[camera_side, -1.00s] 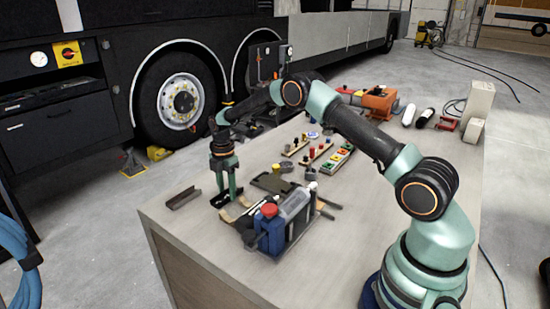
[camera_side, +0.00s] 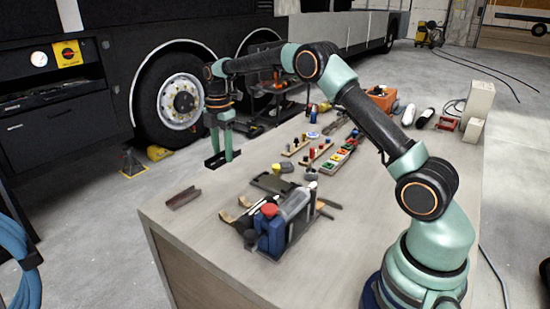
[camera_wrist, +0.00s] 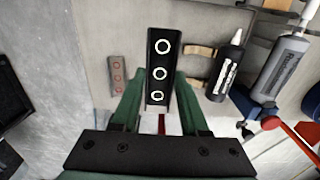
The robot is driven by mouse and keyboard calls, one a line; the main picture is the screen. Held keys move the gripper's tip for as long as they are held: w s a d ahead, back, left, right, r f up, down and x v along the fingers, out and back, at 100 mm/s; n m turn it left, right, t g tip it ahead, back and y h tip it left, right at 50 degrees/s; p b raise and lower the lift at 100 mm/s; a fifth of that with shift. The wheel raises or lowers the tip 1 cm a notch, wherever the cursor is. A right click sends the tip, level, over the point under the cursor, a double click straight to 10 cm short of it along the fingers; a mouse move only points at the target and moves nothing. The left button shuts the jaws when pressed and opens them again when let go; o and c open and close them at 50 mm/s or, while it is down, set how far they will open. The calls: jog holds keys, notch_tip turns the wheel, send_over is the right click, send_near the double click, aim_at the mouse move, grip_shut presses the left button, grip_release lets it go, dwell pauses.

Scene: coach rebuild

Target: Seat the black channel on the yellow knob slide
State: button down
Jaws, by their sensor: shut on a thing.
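My gripper (camera_side: 221,154) is shut on the black channel (camera_side: 214,162), holding it above the table near its far left edge. In the wrist view, the black channel (camera_wrist: 160,58) stands out between the green fingers of my gripper (camera_wrist: 160,100), with several pale-ringed holes along its face. A small yellow knob (camera_side: 276,168) shows beside a grey part on the table, to the right of my gripper. Its base is too small to make out, so I cannot tell if it is the yellow knob slide. The wrist view shows no yellow knob.
A grey-brown channel (camera_side: 184,198) lies near the left table edge. A caddy with bottles (camera_side: 280,225) stands at the front. A dark flat plate (camera_side: 273,184), peg boards (camera_side: 317,156) and a coloured block tray (camera_side: 341,159) lie to the right. Bare table (camera_side: 230,185) lies below my gripper.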

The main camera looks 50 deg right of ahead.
notch_tip(320, 180, up, 6)
jog(key=shift+d+r, duration=0.15)
jog(key=s+d+f+m, duration=0.3)
jog(key=d+m, duration=0.1)
jog(key=m, duration=0.2)
jog(key=s+d+f+m, duration=0.2)
jog(key=d+f+m, duration=0.2)
jog(key=m, duration=0.2)
jog(key=s+d+f+m, duration=0.3)
jog(key=d+f+m, duration=0.1)
jog(key=m, duration=0.2)
jog(key=shift+s+d, duration=0.1)
jog(key=shift+s, duration=0.2)
send_over(274, 183)
jog(key=shift+f, duration=2.2)
jog(key=shift+f, duration=0.95)
